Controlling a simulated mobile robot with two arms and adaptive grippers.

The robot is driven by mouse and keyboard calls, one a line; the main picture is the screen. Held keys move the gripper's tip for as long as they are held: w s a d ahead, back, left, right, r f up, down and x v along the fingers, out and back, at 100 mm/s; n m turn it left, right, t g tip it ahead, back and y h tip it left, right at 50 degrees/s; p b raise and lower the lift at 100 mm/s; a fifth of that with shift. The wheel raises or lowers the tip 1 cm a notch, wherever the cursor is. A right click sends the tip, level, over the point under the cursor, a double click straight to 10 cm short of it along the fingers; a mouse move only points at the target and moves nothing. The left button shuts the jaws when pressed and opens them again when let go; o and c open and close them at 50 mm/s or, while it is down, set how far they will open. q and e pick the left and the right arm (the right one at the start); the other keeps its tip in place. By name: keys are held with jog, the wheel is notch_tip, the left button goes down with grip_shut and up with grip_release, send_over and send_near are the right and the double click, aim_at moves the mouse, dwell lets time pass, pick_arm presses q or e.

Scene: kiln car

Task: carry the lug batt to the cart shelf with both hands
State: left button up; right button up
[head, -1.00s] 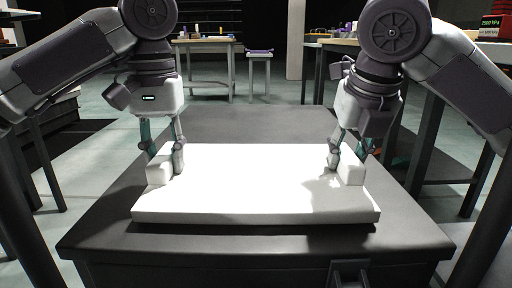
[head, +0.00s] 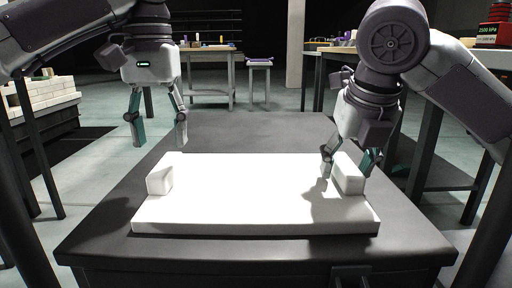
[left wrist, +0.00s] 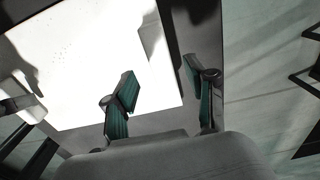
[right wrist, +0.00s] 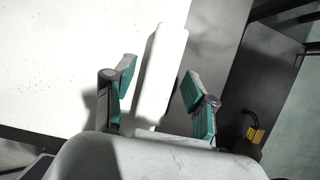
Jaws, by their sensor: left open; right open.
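The lug batt (head: 250,200) is a white slab with a raised block lug near each end, lying flat on a dark grey top. My left gripper (head: 158,138) is open and empty, above and behind the left lug (head: 160,178). In the left wrist view the open fingers (left wrist: 160,88) hang over the slab's edge. My right gripper (head: 348,168) is open, with its fingers either side of the right lug (head: 349,180). The right wrist view shows that lug (right wrist: 163,65) between the spread fingers (right wrist: 158,85); contact cannot be told.
The dark grey top (head: 245,128) is bare behind the batt and has narrow free margins around it. White bricks (head: 45,97) are stacked at the left. Tables with small items (head: 210,45) and a stool (head: 259,65) stand at the back. A red display box (head: 494,34) is at the right.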

jog(key=v, duration=1.2)
